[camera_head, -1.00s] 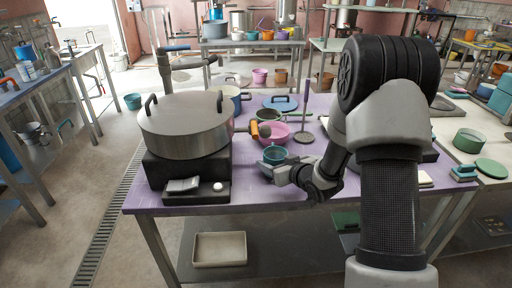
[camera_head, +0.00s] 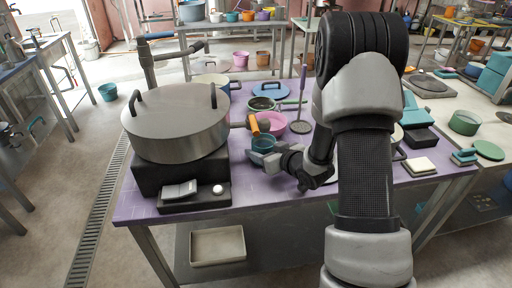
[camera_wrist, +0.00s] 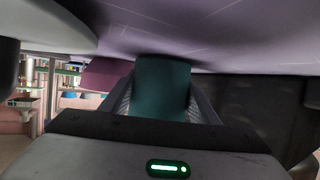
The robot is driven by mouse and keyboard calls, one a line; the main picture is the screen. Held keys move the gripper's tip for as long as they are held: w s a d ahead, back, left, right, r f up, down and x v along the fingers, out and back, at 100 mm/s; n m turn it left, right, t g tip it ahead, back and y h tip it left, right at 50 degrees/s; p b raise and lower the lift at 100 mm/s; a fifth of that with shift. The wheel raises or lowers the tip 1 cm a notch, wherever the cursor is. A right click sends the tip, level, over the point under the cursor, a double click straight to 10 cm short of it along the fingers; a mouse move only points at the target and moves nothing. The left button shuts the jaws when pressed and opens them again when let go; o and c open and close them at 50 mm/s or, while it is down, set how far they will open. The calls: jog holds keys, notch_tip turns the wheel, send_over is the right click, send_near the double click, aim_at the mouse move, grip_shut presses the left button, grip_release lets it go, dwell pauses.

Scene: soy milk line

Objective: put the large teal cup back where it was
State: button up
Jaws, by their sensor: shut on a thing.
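The teal cup (camera_head: 264,143) is held at the end of my arm, over the near middle of the purple table (camera_head: 262,190). My gripper (camera_head: 262,154) is shut on it. In the wrist view the cup (camera_wrist: 162,92) sits between the two fingers, its side filling the gap. The purple table surface takes up the top of that view. I cannot tell whether the cup's base touches the table or hangs just above it.
A large lidded steel pot (camera_head: 176,124) stands on a black burner (camera_head: 182,172) left of the cup. A pink bowl (camera_head: 276,126) and an orange-handled tool (camera_head: 254,125) lie close behind. The tabletop in front of my gripper is clear.

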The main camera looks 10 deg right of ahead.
jog(key=shift+d, duration=0.1)
jog(key=shift+s, duration=0.1)
jog(key=shift+f, duration=0.2)
jog(key=o, duration=1.2)
jog(key=shift+r, duration=0.1)
